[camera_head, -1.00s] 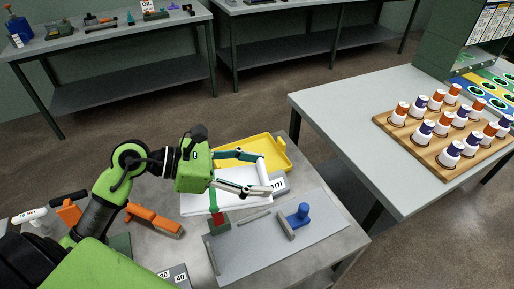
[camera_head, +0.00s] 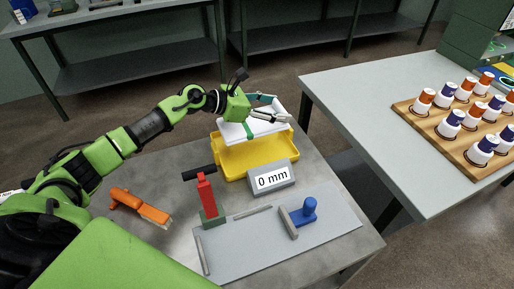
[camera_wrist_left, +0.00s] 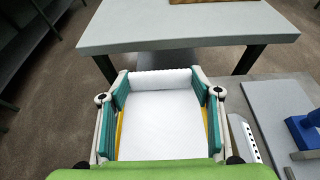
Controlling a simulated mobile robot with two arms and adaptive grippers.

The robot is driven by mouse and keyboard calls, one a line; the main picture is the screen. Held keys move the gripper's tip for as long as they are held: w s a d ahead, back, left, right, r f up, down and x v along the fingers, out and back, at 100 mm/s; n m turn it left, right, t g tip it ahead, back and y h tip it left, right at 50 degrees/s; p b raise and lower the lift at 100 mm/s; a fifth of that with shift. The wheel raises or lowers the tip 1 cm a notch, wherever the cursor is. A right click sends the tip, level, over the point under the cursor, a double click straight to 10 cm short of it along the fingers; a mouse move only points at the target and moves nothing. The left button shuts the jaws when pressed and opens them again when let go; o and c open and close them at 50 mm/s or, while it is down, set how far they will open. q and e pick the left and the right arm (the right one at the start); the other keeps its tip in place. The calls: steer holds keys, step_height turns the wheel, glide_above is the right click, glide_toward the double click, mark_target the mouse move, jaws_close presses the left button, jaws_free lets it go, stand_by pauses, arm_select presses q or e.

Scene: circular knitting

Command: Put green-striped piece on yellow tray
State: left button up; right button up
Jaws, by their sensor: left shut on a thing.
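A white sheet-like piece (camera_head: 265,128), with a green stripe at its near left edge, hangs from my left gripper (camera_head: 283,108) over the far part of the yellow tray (camera_head: 258,163). I cannot tell whether the piece touches the tray. In the left wrist view, the two fingers of my left gripper (camera_wrist_left: 160,80) close on the sides of the piece (camera_wrist_left: 165,125), which has a rolled far edge. Slivers of the yellow tray (camera_wrist_left: 119,130) show beside it there. The green stripe is hidden in that view. My right gripper is not in view.
A 0 mm display (camera_head: 272,179) stands in front of the tray. A red-handled stand (camera_head: 207,193), a grey plate (camera_head: 255,245) with a blue knob (camera_head: 304,209) and an orange tool (camera_head: 141,207) are nearer. A second table (camera_head: 365,90) holds a wooden board with several spools.

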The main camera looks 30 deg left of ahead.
arm_select(q)
step_height(320, 180, down, 6)
steer(key=shift+r, duration=0.1)
steer(key=shift+f, duration=0.3)
step_height(320, 180, down, 3)
steer(key=shift+f, duration=0.15)
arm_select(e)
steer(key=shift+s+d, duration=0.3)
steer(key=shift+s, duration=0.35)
arm_select(q)
steer(key=shift+f, duration=0.1)
steer(key=o, duration=0.7)
steer(key=shift+f, duration=0.1)
steer(key=o, duration=0.4)
steer(key=shift+o, duration=0.2)
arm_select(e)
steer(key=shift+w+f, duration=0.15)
